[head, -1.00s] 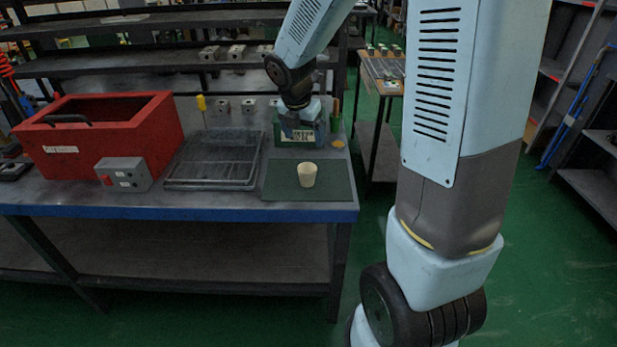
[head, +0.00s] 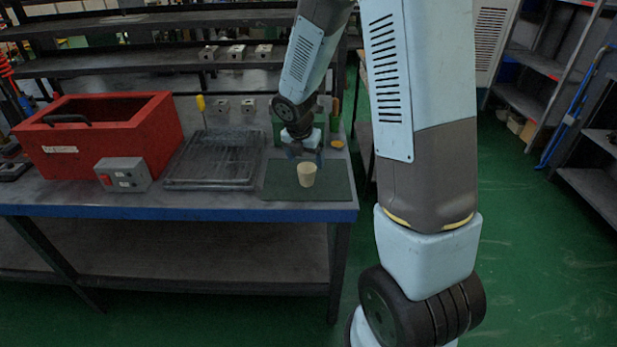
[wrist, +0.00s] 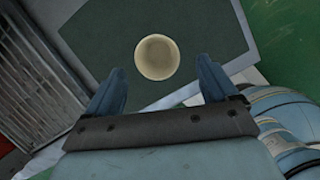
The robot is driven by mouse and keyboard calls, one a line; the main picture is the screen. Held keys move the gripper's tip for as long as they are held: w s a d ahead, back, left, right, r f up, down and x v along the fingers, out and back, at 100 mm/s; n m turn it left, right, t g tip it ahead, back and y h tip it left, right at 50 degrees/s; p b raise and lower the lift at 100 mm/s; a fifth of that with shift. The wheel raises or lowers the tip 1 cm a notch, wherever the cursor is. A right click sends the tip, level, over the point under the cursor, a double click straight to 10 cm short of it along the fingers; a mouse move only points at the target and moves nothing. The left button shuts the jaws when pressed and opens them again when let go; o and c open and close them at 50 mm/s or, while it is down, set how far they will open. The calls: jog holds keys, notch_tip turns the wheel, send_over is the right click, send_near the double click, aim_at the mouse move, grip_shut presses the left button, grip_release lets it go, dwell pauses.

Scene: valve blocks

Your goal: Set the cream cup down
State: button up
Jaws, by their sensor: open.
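The cream cup (head: 307,174) stands upright on the dark green mat (head: 335,183) at the right end of the bench. In the wrist view the cup (wrist: 157,57) is seen from above, its round mouth facing the camera and empty. My gripper (head: 305,155) is open, just behind and above the cup in the head view. In the wrist view the fingers of my gripper (wrist: 160,85) are spread apart with nothing between them. The cup lies beyond the fingertips, apart from them.
A grey box with a red button (head: 123,174) and a red toolbox (head: 98,137) stand further left. A green box (head: 278,128) is behind the gripper. The mat is bare around the cup.

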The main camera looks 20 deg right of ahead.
aim_at(306, 166)
jog(key=shift+x, duration=2.2)
jog(key=shift+a, duration=0.1)
jog(key=c, duration=1.2)
